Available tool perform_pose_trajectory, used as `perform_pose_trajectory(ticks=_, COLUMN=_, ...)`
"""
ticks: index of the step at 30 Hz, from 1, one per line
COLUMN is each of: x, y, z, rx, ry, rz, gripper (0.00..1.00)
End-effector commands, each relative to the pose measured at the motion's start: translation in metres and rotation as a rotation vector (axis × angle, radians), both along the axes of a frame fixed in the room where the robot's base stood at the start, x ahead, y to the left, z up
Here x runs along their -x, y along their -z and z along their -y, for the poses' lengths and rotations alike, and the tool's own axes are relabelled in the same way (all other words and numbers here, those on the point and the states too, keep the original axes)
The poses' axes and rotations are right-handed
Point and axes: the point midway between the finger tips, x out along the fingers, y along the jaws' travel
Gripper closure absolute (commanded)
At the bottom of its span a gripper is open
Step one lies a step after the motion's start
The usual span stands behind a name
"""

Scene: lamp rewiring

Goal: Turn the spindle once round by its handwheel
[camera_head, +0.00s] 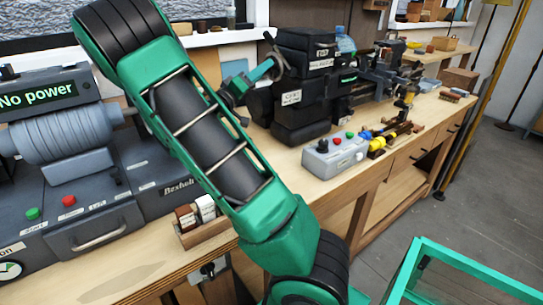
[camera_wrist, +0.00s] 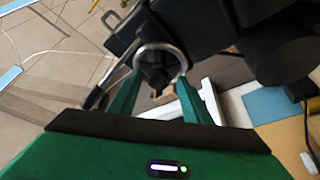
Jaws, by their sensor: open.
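The handwheel (camera_wrist: 181,65) shows in the wrist view as a pale metal ring around a dark hub, at the end of a black machine (camera_wrist: 280,45). My gripper (camera_wrist: 159,84) is open, its two green fingers pointing at the wheel, one tip near each side of the ring. I cannot tell whether they touch it. In the head view my gripper (camera_head: 258,74) is at the left side of the black machine (camera_head: 303,85), close to the wheel, which is small and partly hidden there. The spindle itself is not clearly visible.
A grey machine with a "No power" display (camera_head: 38,98) stands on the bench at left. A grey control box (camera_head: 335,157) with coloured buttons and several yellow and blue parts lie right of the black machine. A small wooden box (camera_head: 204,232) sits near the front edge.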

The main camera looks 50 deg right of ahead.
Motion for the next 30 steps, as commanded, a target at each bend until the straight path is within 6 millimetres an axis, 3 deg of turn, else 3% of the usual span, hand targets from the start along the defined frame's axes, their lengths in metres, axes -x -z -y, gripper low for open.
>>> perform_pose_trajectory(ticks=30, x=0.0023, y=-0.0065, z=-0.0009, rx=-0.184, ry=-0.003, rz=-0.756, gripper=0.56)
